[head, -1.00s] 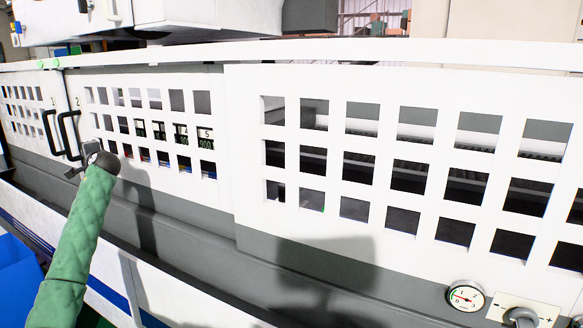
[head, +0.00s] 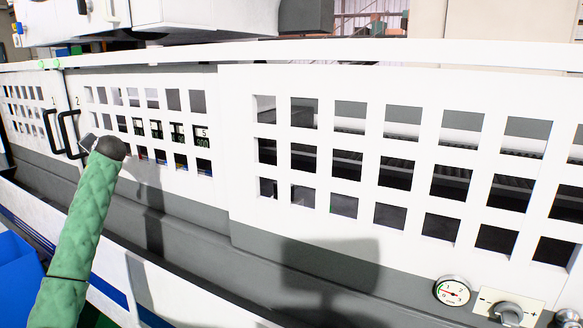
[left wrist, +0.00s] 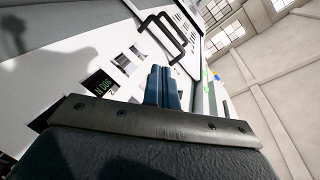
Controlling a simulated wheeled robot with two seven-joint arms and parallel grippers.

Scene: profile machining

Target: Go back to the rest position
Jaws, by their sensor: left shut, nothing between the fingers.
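My left gripper (head: 87,144) is at the end of the green-sleeved left arm in the head view, in front of the white door marked 2 (head: 190,179). In the left wrist view the two dark fingers of the left gripper (left wrist: 162,86) are together, with nothing between them. In the head view the gripper is just right of the black handle on door 2 (head: 68,134) and looks apart from it. My right arm and gripper are not in view.
The machine's white front has rows of square openings, with a large right panel (head: 240,170) and a door marked 1 (head: 32,112). A gauge (head: 452,291) and a knob (head: 508,312) are at lower right. A blue bin (head: 14,262) is at lower left.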

